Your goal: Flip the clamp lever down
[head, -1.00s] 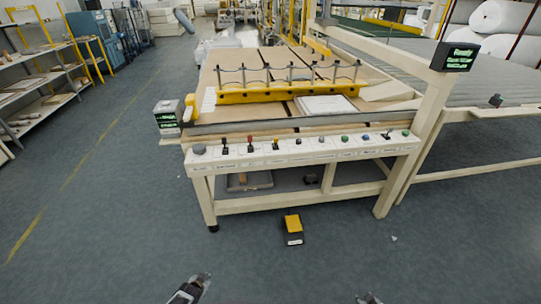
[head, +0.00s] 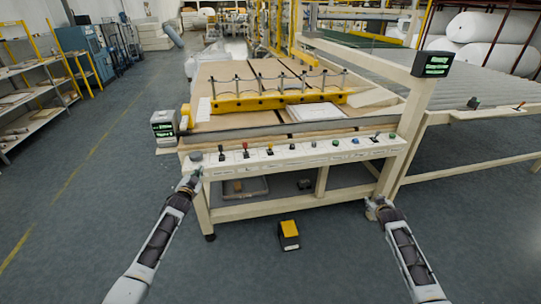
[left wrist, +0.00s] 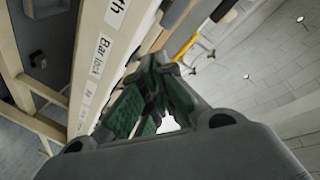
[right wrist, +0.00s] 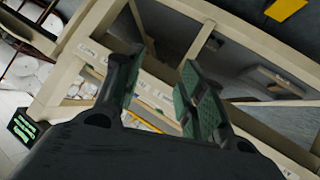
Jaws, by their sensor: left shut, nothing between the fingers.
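A row of small levers and knobs stands on the white front panel (head: 300,151) of the table. My left gripper (head: 190,181) is at the panel's left end, just below a grey knob (head: 196,156). Its green fingers (left wrist: 158,68) are shut and empty in the left wrist view. My right gripper (head: 376,205) is open and empty, low by the table's right front leg.
A yellow bar (head: 280,101) with several posts lies across the tabletop. A "Bar lock" label (left wrist: 98,58) shows close to my left fingers. A green-lit box (head: 165,128) stands at the table's left corner. A yellow-topped pedal (head: 289,230) lies on the floor.

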